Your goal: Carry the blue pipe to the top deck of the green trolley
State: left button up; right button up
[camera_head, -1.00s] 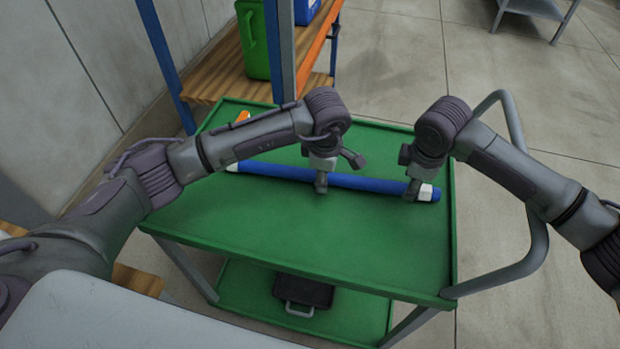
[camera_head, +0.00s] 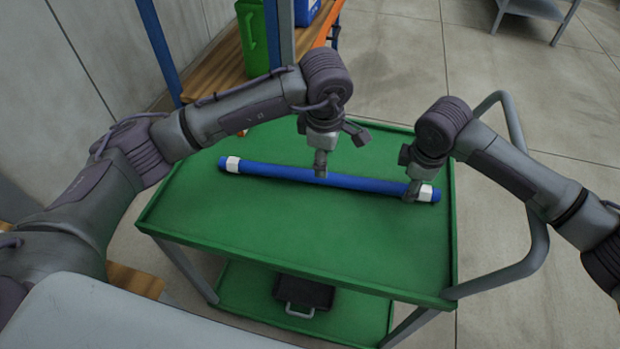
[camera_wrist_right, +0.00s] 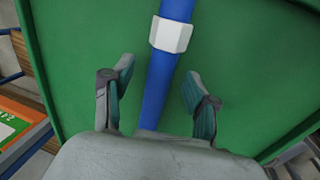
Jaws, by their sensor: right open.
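The blue pipe (camera_head: 270,172) with white bands near its ends lies lengthwise on the green top deck (camera_head: 290,230) of the trolley. My right gripper (camera_head: 412,190) is at the pipe's right end, beside the white band. The right wrist view shows its fingers (camera_wrist_right: 158,78) open, one on each side of the pipe (camera_wrist_right: 163,75), with gaps; the white band (camera_wrist_right: 171,34) is just beyond them. My left gripper (camera_head: 320,168) is over the middle of the pipe, seemingly just above it. Its fingers overlap in this view, so their opening is unclear.
A wooden shelf (camera_head: 217,75) on a blue-posted rack holds a green container (camera_head: 253,40) behind the trolley. The trolley's grey handle (camera_head: 515,130) curves around on the right. A black case (camera_head: 303,292) sits on the lower deck. The deck's front half is clear.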

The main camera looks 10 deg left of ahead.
notch_tip(320, 180, up, 8)
jog(key=s, duration=0.1)
jog(key=shift+s, duration=0.25)
jog(key=shift+f, duration=0.1)
dwell(0.6)
